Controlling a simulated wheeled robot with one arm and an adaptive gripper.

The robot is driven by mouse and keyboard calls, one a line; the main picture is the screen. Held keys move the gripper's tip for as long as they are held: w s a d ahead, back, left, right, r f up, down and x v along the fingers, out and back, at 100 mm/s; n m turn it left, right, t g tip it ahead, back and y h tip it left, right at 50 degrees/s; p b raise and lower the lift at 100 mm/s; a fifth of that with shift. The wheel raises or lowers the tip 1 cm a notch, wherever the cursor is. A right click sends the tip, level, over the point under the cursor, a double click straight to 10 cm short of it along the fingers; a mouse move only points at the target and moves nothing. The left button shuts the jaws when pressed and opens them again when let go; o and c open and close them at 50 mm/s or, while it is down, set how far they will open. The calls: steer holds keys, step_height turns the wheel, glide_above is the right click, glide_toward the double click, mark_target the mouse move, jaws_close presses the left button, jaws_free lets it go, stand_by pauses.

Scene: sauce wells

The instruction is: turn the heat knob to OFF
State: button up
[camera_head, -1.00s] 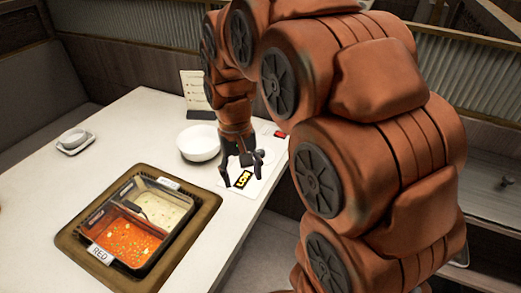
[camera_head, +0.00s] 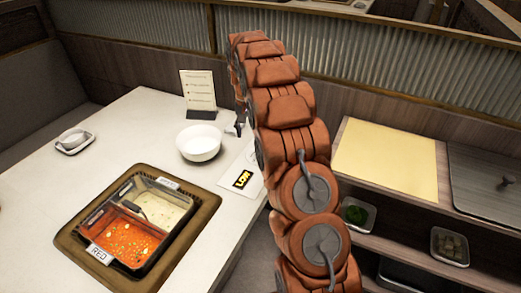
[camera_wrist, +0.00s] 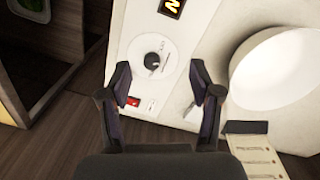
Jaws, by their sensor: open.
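The heat knob (camera_wrist: 152,61) is a small black dial on a white panel (camera_wrist: 180,35), in the upper middle of the wrist view. Its markings are too small to read. My gripper (camera_wrist: 160,73) is open and empty, with one finger to each side of the knob in the picture; I cannot tell its height above the panel. A red switch (camera_wrist: 134,103) lies on the panel near the left finger. In the head view my arm hides the knob and most of my gripper.
A white bowl (camera_head: 198,143) and an upright menu card (camera_head: 198,94) stand behind the panel. The two-part pot (camera_head: 95,215) of red and pale soup sits in the table at left. A side shelf with a yellow board (camera_head: 387,160) and small dishes is at right.

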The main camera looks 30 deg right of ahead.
steer(key=shift+m, duration=0.7)
steer(key=w+d+f, duration=0.1)
steer(key=d+f, duration=0.1)
steer(key=w+d+f, duration=0.3)
steer(key=d+f, duration=0.1)
steer(key=shift+w+d+f, duration=0.1)
steer(key=shift+w+f, duration=0.05)
steer(key=shift+f, duration=0.15)
steer(key=shift+w+d+f, duration=0.15)
steer(key=shift+d+f, duration=0.15)
steer(key=shift+f, duration=0.1)
steer(key=shift+d+f+p, duration=0.15)
steer(key=shift+f+p, duration=0.95)
steer(key=shift+f, duration=2.75)
steer(key=c, duration=1)
steer(key=shift+d, duration=0.1)
steer(key=shift+c, duration=0.7)
